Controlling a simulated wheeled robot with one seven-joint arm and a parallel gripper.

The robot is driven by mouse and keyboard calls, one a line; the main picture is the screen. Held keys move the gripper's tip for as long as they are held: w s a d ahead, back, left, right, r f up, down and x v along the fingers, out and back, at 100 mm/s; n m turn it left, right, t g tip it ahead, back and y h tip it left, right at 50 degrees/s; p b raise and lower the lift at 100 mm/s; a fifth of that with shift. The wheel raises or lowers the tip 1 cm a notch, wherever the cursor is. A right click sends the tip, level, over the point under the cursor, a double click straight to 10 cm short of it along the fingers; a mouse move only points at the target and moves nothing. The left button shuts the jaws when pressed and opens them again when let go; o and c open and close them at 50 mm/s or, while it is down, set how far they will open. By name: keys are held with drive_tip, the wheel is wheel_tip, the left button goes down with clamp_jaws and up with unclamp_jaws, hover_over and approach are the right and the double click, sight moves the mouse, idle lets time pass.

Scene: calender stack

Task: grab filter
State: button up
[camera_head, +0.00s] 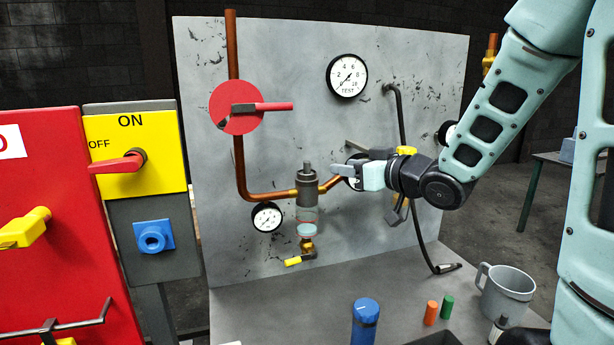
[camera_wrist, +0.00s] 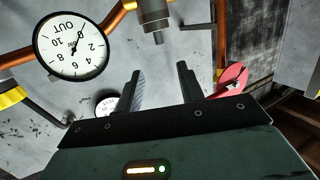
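The filter (camera_head: 307,190) is a dark grey cylinder with a clear lower part. It hangs upright on the copper pipe in front of the grey panel. In the wrist view a grey cylindrical part, seemingly the filter (camera_wrist: 153,14), shows at the top edge and is cut off. My gripper (camera_head: 347,159) is to the right of the filter and slightly higher in the head view, apart from it. In the wrist view my gripper (camera_wrist: 159,72) has its two fingers spread with nothing between them.
A red valve handle (camera_head: 238,106) is at upper left on the panel. A small gauge (camera_head: 267,217) sits left of the filter, and a yellow-handled valve (camera_head: 300,258) below it. An OUT gauge (camera_wrist: 72,46) shows in the wrist view. A blue bottle (camera_head: 364,322) and grey mug (camera_head: 507,292) stand on the bench.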

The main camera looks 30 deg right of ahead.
sight(309, 164)
drive_tip(key=p+x, duration=0.8)
drive_tip(key=p, duration=0.1)
drive_tip(key=shift+w+f, duration=0.2)
drive_tip(key=shift+w, duration=0.2)
drive_tip(key=p+x, duration=0.4)
drive_tip(key=shift+w+a, duration=0.1)
drive_tip(key=shift+w, duration=0.25)
drive_tip(key=shift+w+f, duration=0.15)
drive_tip(key=shift+w, duration=0.15)
clamp_jaws()
